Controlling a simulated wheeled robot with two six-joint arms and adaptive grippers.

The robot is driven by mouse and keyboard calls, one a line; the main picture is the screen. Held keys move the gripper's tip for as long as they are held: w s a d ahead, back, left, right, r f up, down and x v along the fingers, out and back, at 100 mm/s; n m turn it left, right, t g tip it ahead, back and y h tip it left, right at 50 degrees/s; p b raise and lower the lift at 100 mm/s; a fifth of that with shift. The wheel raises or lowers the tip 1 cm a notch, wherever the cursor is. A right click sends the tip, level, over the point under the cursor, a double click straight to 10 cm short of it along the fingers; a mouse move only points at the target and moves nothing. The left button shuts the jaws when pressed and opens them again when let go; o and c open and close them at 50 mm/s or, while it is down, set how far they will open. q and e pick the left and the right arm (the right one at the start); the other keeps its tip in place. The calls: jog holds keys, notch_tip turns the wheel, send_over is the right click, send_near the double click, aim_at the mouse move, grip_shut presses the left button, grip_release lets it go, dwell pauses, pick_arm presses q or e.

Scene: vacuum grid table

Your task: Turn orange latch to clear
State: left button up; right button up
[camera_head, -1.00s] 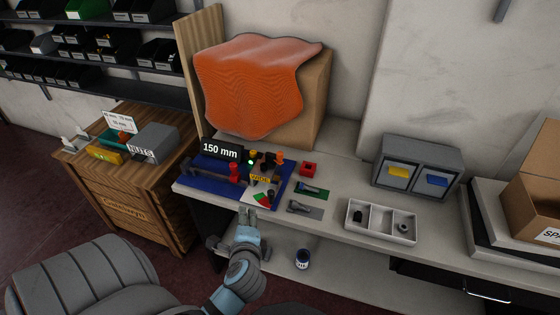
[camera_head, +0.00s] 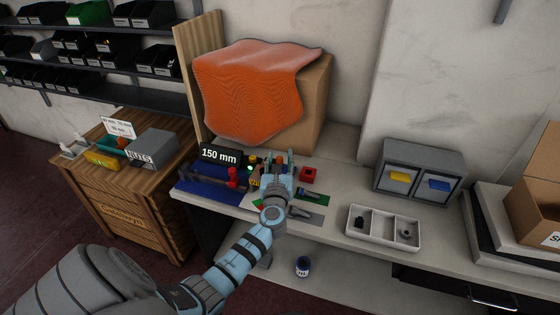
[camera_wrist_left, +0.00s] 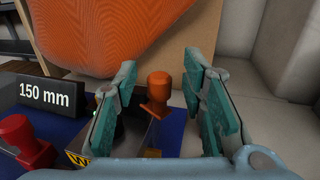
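The orange latch (camera_wrist_left: 157,95) shows in the left wrist view as an upright orange knob with a round top and a wider foot, above the blue mat of the fixture. My left gripper (camera_wrist_left: 165,85) is open, with one teal-padded finger on each side of the latch and a gap on both sides. In the head view my left gripper (camera_head: 276,160) is over the right part of the blue fixture (camera_head: 208,192), and the latch is hidden there behind it.
A black 150 mm sign (camera_head: 220,155) and a red clamp knob (camera_wrist_left: 25,140) stand left of the gripper. A red block (camera_head: 309,174) is just right of it. A large box under an orange cloth (camera_head: 250,90) stands behind. A white divided tray (camera_head: 384,226) is at right.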

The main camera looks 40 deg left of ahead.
pick_arm(q)
jog(key=shift+w+a, duration=0.25)
jog(key=shift+w, duration=0.05)
grip_shut()
jog(key=shift+y, duration=0.3)
jog(key=shift+w+d+f+n+g+y+b, duration=0.1)
jog(key=shift+w+n+g+y+b, duration=0.2)
jog(key=shift+n+g+y+b, duration=0.3)
jog(key=shift+w+n+g+y+b, duration=0.25)
jog(key=shift+n+g+y+b, duration=0.25)
jog(key=shift+n+g+y, duration=0.1)
jog(key=shift+w+n+g+y+b, duration=0.25)
jog(key=shift+n+g+y+b, duration=0.35)
jog(key=shift+g+b, duration=0.3)
jog(key=shift+w+n+g+y+b, duration=0.3)
jog(key=shift+n+g+y+b, duration=0.35)
jog(key=shift+b, duration=0.35)
jog(key=shift+w+n+g+y+b, duration=0.25)
jog(key=shift+n+g+y+b, duration=0.3)
jog(key=shift+g+b, duration=0.4)
jog(key=shift+r, duration=0.2)
